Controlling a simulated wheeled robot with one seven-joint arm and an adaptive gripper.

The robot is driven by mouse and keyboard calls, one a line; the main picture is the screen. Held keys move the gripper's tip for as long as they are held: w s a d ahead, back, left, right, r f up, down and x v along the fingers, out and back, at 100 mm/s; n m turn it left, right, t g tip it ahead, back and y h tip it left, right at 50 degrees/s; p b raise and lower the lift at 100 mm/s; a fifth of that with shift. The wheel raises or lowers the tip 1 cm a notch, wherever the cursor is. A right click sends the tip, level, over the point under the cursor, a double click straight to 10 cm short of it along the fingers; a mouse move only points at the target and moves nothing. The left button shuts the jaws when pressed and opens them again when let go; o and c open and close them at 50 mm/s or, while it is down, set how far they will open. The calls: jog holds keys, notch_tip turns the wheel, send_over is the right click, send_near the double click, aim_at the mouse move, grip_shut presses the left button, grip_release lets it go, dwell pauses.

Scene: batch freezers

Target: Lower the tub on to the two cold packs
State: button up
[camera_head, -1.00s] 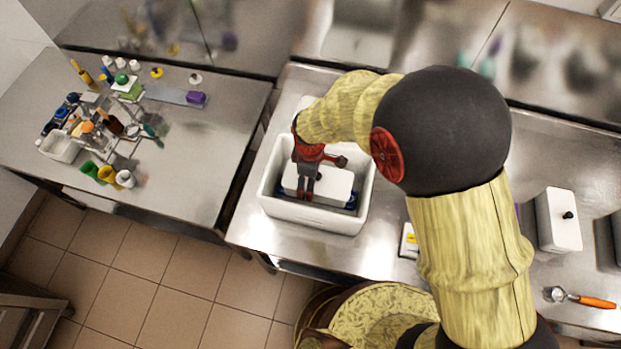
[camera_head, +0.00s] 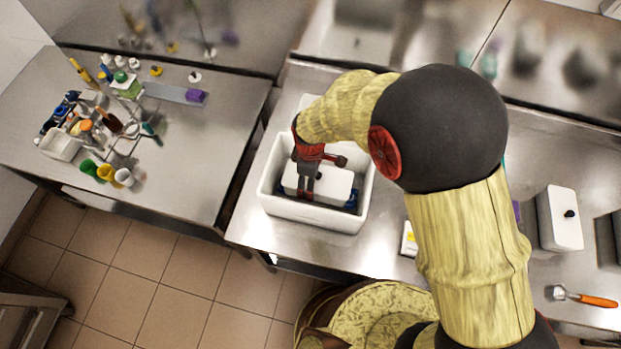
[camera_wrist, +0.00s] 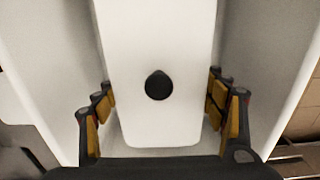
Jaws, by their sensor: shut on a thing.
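The white tub (camera_head: 327,186) with a black knob on its lid is inside the white open-topped box (camera_head: 316,216). The tub also shows in the wrist view (camera_wrist: 158,40), with its dark knob in the middle. My gripper (camera_head: 307,194) is shut on the tub, with one finger on each side of it; both fingers show in the wrist view (camera_wrist: 162,115). Blue cold packs (camera_head: 351,201) show at the tub's right end and past its left side, low in the box. Most of them are hidden under the tub. I cannot tell whether the tub touches them.
The box walls stand close around my gripper. Another white tub (camera_head: 560,220) and an orange-handled scoop (camera_head: 585,299) are on the counter at right. A small box with a yellow label (camera_head: 409,240) sits by my arm. The left table (camera_head: 185,150) holds clutter.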

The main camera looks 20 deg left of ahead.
jog(key=o, duration=1.8)
jog(key=shift+c, duration=0.2)
jog(key=o, duration=0.3)
jog(key=shift+f, duration=0.1)
notch_tip(320, 180, up, 16)
jog(key=p, duration=1)
